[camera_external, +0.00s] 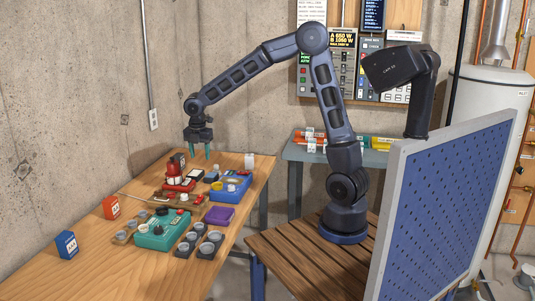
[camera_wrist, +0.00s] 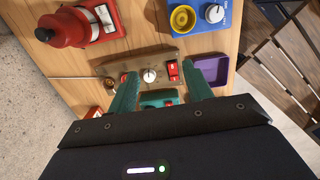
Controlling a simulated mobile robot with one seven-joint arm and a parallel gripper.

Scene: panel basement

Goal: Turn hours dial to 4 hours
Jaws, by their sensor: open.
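No hours markings are readable, so I cannot tell which dial is the hours dial. In the wrist view a brass-coloured panel (camera_wrist: 185,54) carries a white round dial (camera_wrist: 149,76) and a red switch (camera_wrist: 173,70). A blue box (camera_wrist: 233,15) at the top right has another white dial (camera_wrist: 213,13) beside a yellow ring. A teal box (camera_external: 152,242) with a pale round part lies on the table, mostly hidden in the wrist view. My gripper (camera_external: 207,153) points down above the table's far part, open and empty. Its teal fingers (camera_wrist: 162,74) appear either side of the white dial, apart from it.
A red device (camera_wrist: 80,25) stands near the brass panel, with a thin rod lying beside it. A purple tray (camera_external: 219,215) and dark blocks with grey round tops (camera_external: 208,245) are at the table's right. Orange (camera_external: 111,207) and blue (camera_external: 67,244) boxes stand left. The front tabletop is clear.

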